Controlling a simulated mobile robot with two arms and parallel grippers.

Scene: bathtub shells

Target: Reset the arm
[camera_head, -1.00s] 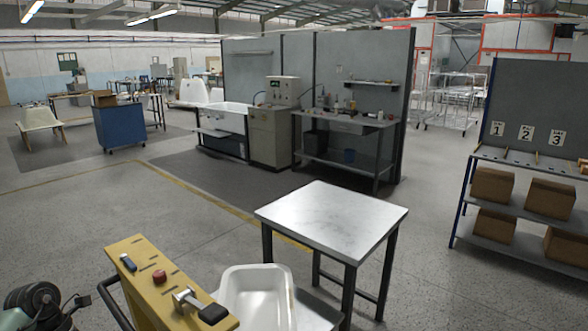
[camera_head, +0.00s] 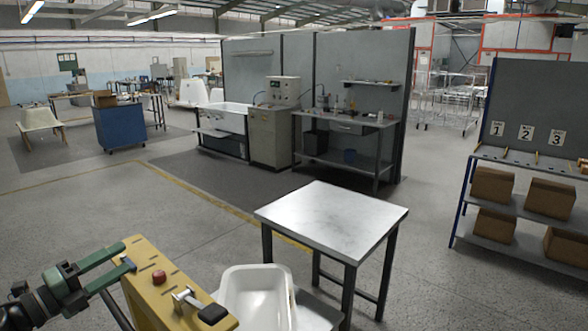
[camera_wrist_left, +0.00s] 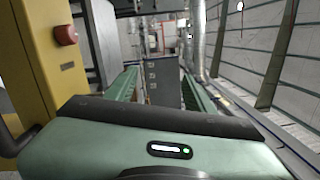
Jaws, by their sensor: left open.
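My left gripper (camera_head: 129,255) has green fingers and comes in from the lower left. Its fingers are spread, with the tips at the left edge of the yellow panel (camera_head: 158,291). My right gripper is in neither view.
A red knob (camera_head: 159,276) and a black-gripped lever (camera_head: 200,304) sit on the panel. A white basin (camera_head: 257,295) stands beside it. A metal-topped table (camera_head: 332,218) is ahead, and shelves with cardboard boxes (camera_head: 550,198) are at the right. The floor at centre left is clear.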

